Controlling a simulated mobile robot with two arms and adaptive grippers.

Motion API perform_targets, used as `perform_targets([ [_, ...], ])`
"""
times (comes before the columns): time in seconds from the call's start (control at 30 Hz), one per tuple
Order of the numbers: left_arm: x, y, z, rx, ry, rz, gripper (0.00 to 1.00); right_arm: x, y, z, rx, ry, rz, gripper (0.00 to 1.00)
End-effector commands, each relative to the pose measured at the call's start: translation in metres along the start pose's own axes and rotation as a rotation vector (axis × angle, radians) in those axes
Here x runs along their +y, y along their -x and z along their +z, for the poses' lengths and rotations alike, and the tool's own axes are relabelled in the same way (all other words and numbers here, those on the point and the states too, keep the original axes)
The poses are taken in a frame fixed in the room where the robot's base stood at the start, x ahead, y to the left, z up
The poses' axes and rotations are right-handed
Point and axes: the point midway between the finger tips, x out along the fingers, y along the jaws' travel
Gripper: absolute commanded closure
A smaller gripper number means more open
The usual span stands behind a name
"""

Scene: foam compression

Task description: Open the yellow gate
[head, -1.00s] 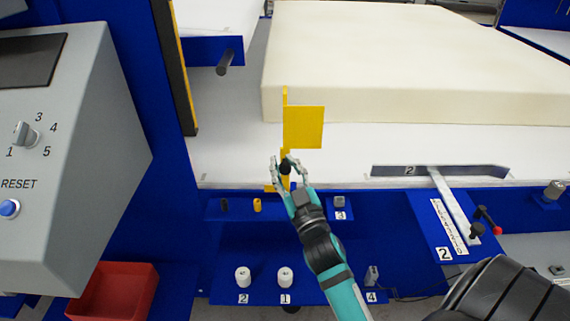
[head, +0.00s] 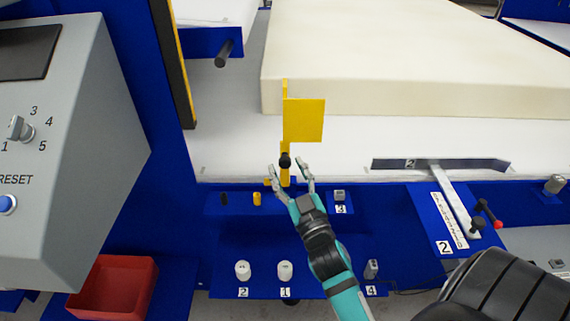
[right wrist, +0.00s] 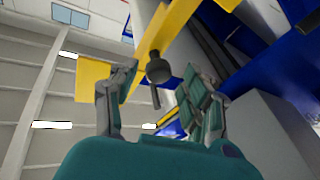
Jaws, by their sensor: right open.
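The yellow gate (head: 304,120) stands upright at the front edge of the white table, with a flat plate on a thin post. A black knob (head: 285,161) sits low on the post. My right gripper (head: 291,165) is open, its fingers spread just in front of the knob and not closed on it. In the right wrist view the knob (right wrist: 158,70) shows between and beyond the two open fingers, with the yellow post (right wrist: 152,35) behind it. Whether a finger touches the knob is hard to tell. My left gripper is not in view.
A large cream foam block (head: 400,65) lies on the white table (head: 235,150) behind the gate.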

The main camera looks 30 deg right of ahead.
Motion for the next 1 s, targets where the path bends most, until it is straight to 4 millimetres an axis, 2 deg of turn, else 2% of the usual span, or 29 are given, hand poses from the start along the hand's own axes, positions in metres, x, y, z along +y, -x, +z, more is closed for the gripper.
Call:
perform_targets([
  [0.1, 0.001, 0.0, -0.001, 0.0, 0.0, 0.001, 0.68, 0.0, 0.023, 0.002, -0.006, 0.0, 0.0, 0.51],
  [0.3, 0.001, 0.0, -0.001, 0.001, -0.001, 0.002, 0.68, 0.0, 0.046, 0.002, -0.005, 0.0, 0.0, 0.51],
  [1.0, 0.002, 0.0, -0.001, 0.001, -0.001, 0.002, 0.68, -0.001, 0.05, 0.005, -0.033, -0.006, 0.001, 0.51],
])
